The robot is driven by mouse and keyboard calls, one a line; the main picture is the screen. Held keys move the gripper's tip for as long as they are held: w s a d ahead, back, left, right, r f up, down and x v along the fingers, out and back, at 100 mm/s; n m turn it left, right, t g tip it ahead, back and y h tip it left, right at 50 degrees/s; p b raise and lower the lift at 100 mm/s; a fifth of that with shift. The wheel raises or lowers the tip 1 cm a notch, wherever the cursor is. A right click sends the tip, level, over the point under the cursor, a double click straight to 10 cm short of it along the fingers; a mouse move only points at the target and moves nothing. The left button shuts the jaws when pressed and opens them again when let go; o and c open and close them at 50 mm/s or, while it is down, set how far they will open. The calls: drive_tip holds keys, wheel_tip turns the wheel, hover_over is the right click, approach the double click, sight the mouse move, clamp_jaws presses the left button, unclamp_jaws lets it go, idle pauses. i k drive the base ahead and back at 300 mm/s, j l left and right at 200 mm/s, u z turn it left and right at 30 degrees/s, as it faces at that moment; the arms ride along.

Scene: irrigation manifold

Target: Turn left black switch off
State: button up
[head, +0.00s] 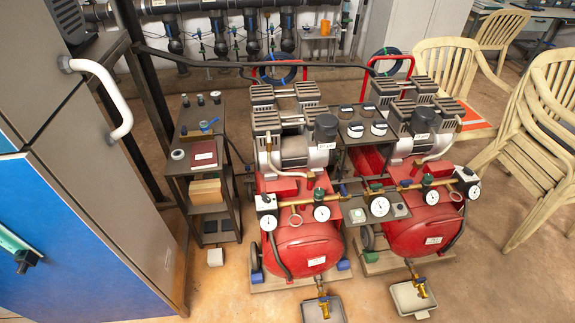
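Two red compressors stand side by side on the floor, the left one (300,245) and the right one (425,230). A small dark box with a pale front (266,203) sits at the left end of the left compressor's gauge row. A similar dark box (467,178) sits at the right end of the right compressor's row. These look like the black switches, but they are too small to tell whether they are on or off. My gripper is not in view.
A blue and grey cabinet (85,225) with a white handle (107,95) fills the left side. A narrow dark shelf (187,140) stands beside the left compressor. Drain trays (410,300) lie in front. Stacked beige chairs (540,130) stand right. The front right floor is clear.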

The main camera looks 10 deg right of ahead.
sight(265, 198)
drive_tip(key=i+l, duration=0.15)
drive_tip(key=i, duration=0.25)
drive_tip(key=i+l, duration=0.15)
drive_tip(key=i, duration=0.25)
drive_tip(key=i+l, duration=0.15)
drive_tip(key=i, duration=0.2)
drive_tip(key=i+j+u, duration=0.05)
